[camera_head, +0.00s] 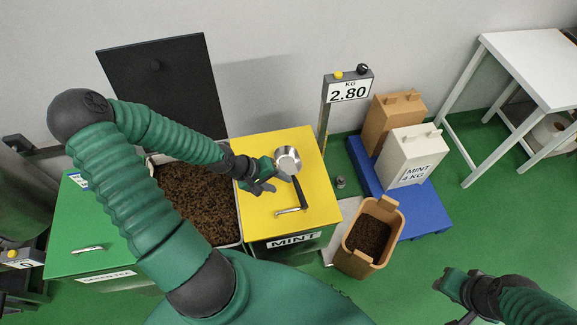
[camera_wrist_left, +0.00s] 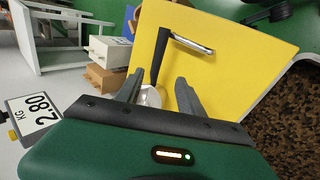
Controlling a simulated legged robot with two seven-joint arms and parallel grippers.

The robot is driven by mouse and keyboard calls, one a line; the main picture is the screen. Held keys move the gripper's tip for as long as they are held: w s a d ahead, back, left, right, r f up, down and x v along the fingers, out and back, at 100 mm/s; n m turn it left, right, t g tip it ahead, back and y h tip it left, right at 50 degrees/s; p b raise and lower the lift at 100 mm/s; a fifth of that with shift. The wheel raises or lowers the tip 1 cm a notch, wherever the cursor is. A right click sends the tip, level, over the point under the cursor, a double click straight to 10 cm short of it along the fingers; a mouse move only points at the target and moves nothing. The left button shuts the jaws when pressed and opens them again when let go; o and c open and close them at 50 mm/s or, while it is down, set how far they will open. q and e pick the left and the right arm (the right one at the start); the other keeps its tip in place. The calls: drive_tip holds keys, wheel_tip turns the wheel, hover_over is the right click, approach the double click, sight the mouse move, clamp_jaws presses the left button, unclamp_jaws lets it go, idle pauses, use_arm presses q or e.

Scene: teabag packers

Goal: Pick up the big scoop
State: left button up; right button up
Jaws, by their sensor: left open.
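The big scoop, a round metal bowl (camera_head: 287,160) with a black handle (camera_head: 299,190), lies on the yellow MINT lid (camera_head: 309,152). In the left wrist view its black handle (camera_wrist_left: 160,55) rises beyond the fingers and part of the metal bowl (camera_wrist_left: 151,97) shows between them. My left gripper (camera_head: 270,180) is open and empty, just left of the scoop over the yellow lid; its two fingers (camera_wrist_left: 157,90) also show in the left wrist view. My right gripper (camera_head: 455,300) is at the lower right, far from the scoop; its finger gap is unclear.
An open bin of brown tea (camera_head: 236,246) is left of the yellow lid, with a black raised lid (camera_head: 160,85) behind. A scale display (camera_head: 348,90) reads 2.80. A tan tub (camera_head: 351,262) of tea stands right. A blue pallet (camera_head: 428,215) holds boxes.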

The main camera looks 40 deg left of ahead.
sight(296, 188)
use_arm(q)
drive_tip(key=x, duration=0.6)
drive_tip(key=shift+w+a+f+b, duration=0.1)
drive_tip(key=shift+w+f+b, duration=0.1)
drive_tip(key=shift+w+b, duration=0.15)
drive_tip(key=shift+w+d+f, duration=0.25)
drive_tip(key=shift+d, duration=0.2)
drive_tip(key=shift+w+d+f, duration=0.2)
drive_tip(key=shift+d, duration=0.25)
drive_tip(key=x, duration=0.3)
drive_tip(key=shift+f, duration=0.25)
drive_tip(key=shift+w+a+f, duration=0.25)
drive_tip(key=shift+a+f, duration=0.05)
drive_tip(key=shift+a, duration=0.3)
drive_tip(key=shift+c, duration=1.9)
drive_tip(key=shift+s+d+r, duration=0.1)
drive_tip(key=shift+c, duration=1.1)
drive_tip(key=shift+d, duration=0.35)
clamp_jaws()
use_arm(e)
drive_tip(key=shift+w+d+f, duration=0.3)
drive_tip(key=shift+w+f, duration=0.05)
drive_tip(key=shift+f, duration=0.3)
